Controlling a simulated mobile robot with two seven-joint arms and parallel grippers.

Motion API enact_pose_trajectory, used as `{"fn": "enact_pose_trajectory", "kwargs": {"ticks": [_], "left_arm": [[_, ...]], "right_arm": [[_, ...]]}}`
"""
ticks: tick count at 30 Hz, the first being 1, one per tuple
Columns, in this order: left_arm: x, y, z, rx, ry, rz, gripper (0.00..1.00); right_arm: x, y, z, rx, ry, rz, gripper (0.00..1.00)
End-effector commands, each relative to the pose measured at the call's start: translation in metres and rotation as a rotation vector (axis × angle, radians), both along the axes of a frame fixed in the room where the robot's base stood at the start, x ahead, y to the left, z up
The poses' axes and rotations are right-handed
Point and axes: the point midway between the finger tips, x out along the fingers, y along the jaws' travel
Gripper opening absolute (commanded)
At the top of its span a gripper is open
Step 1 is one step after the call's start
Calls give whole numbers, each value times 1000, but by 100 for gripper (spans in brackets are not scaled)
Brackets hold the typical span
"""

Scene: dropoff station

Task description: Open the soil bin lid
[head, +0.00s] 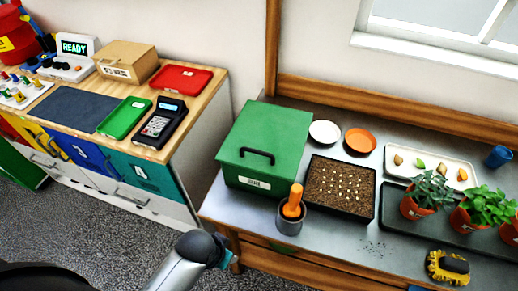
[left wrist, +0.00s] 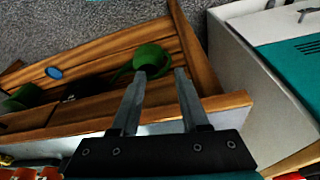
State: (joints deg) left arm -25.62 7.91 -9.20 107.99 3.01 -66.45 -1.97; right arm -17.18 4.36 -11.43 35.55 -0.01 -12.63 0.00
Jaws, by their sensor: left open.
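The soil bin (head: 245,180) is a green box with a label on its front, standing at the left end of the metal-topped bench. Its green lid (head: 270,125) lies flat and closed on top, with a black bar handle (head: 257,155) near the front edge. My left arm comes in at the bottom of the head view, in front of and below the bin; its gripper cannot be made out there. In the left wrist view my left gripper (left wrist: 158,72) is open and empty, pointing toward the bench's lower wooden frame. My right gripper is not in view.
A grey pot with an orange-handled tool (head: 289,225) stands just right of the bin's front. A soil tray (head: 373,206), plates and potted plants lie further right. A green object (left wrist: 151,57) shows low under the bench.

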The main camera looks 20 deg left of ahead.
Motion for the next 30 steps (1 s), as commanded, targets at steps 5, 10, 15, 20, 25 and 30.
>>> {"fn": "enact_pose_trajectory", "kwargs": {"ticks": [5, 10, 15, 20, 25, 30], "left_arm": [[53, -13, 76, -40, -88, -182, 45], [95, -26, 117, -67, -148, -417, 45], [132, -29, 161, -65, -196, -670, 45], [155, -23, 203, -47, -221, -875, 45], [173, -6, 258, -12, -238, -1096, 45], [178, 14, 308, 10, -241, -1269, 45]], "right_arm": [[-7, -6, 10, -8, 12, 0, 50], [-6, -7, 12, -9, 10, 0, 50], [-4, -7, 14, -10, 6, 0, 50], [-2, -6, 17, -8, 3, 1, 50], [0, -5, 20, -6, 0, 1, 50], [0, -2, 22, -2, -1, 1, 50]]}}
